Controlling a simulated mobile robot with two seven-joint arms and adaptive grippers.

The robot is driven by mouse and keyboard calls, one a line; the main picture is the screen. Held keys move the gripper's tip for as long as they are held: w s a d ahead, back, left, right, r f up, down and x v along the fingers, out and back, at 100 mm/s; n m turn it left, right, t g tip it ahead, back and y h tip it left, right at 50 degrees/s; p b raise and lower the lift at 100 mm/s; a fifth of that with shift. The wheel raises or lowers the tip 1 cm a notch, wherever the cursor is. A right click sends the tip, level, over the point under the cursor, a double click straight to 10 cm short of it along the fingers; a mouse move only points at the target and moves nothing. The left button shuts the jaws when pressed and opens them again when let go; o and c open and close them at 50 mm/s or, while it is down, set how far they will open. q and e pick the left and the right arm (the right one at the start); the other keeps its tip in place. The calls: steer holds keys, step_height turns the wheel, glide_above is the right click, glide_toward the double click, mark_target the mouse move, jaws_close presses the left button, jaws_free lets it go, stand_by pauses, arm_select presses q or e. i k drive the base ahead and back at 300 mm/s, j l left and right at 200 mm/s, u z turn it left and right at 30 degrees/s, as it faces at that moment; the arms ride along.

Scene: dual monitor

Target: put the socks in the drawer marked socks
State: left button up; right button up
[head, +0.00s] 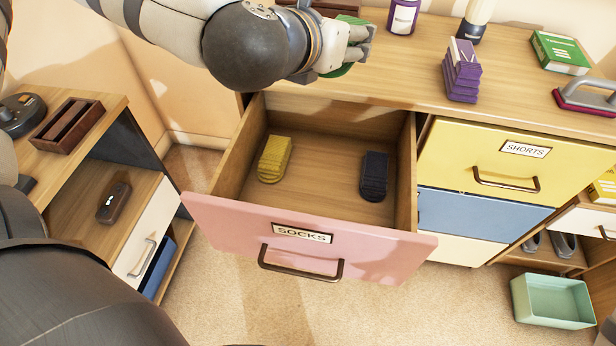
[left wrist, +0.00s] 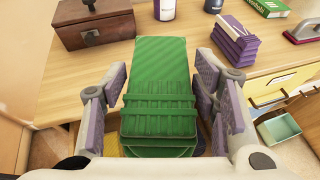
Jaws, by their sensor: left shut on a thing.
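The drawer marked SOCKS (head: 365,244) has a pink front and is pulled open. Inside it lie a yellow folded pair of socks (head: 274,159) at the left and a dark navy folded pair (head: 374,177) at the right. My left gripper (head: 357,48) is shut on green folded socks (left wrist: 158,112), at the dresser top behind the open drawer. In the head view the gripper hides most of the green socks. A purple folded stack (head: 461,75) lies on the dresser top to the gripper's right. My right gripper is not in view.
A brown wooden box (left wrist: 94,24) stands beyond the green socks. The drawer marked SHORTS (head: 512,165) is closed. The drawer's middle is bare.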

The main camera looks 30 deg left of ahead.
mark_target(329, 214)
steer(key=k+j+z, duration=0.15)
steer(key=j, duration=0.25)
steer(key=j+z, duration=0.2)
steer(key=j, duration=0.25)
steer(key=k+j+z, duration=0.15)
steer(key=j, duration=0.2)
steer(key=k+j+z, duration=0.2)
steer(key=j, duration=0.2)
steer(key=i, duration=0.05)
